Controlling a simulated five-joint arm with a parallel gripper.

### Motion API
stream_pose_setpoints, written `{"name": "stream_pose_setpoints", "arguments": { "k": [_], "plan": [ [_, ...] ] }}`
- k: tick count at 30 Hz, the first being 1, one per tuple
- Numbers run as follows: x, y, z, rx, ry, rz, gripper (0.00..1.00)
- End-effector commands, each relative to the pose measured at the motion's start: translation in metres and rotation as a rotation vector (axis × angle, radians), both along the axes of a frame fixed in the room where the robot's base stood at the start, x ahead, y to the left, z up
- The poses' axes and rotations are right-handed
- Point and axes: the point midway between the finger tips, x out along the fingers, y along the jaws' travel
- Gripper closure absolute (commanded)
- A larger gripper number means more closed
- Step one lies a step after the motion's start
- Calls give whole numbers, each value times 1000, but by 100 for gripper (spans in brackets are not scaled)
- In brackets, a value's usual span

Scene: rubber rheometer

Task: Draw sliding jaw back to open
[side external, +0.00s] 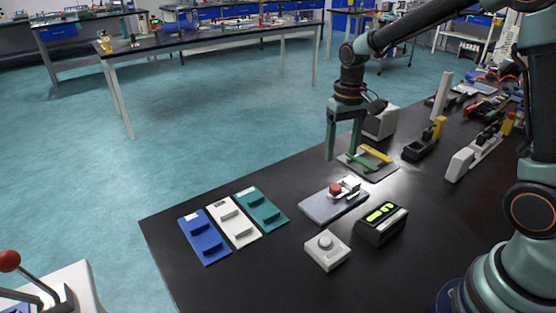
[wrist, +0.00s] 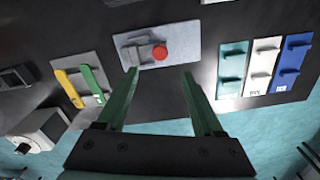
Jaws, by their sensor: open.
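A grey plate (side external: 322,209) carries a small light-grey block assembly (side external: 350,186) with a round red knob (side external: 335,189). It looks like the sliding-jaw fixture; the pictures do not show clearly which part slides. In the wrist view, the grey plate (wrist: 185,36), the block (wrist: 140,54) and the red knob (wrist: 160,53) lie just beyond my fingertips. My gripper (side external: 341,154) points down above the table, behind the fixture in the side view. Its green fingers are apart and empty, also in the wrist view (wrist: 159,72), and it appears not to touch the fixture.
A plate with yellow and green bars (side external: 374,154) stands close to my gripper. Blue, white and teal panels (side external: 234,220) lie at the left. A white knob box (side external: 327,250) and a black box with a green display (side external: 382,223) stand in front.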

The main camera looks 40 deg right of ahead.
Motion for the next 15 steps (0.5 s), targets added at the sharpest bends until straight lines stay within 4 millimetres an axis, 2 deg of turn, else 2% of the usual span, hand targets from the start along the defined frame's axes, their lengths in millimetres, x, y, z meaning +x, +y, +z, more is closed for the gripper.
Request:
{"name": "stream_pose_setpoints", "arguments": {
  "k": [9,15],
  "plan": [
    [-2,0,-62,1,7,1,31],
    [-1,0,-90,1,3,1,31]
  ]
}}
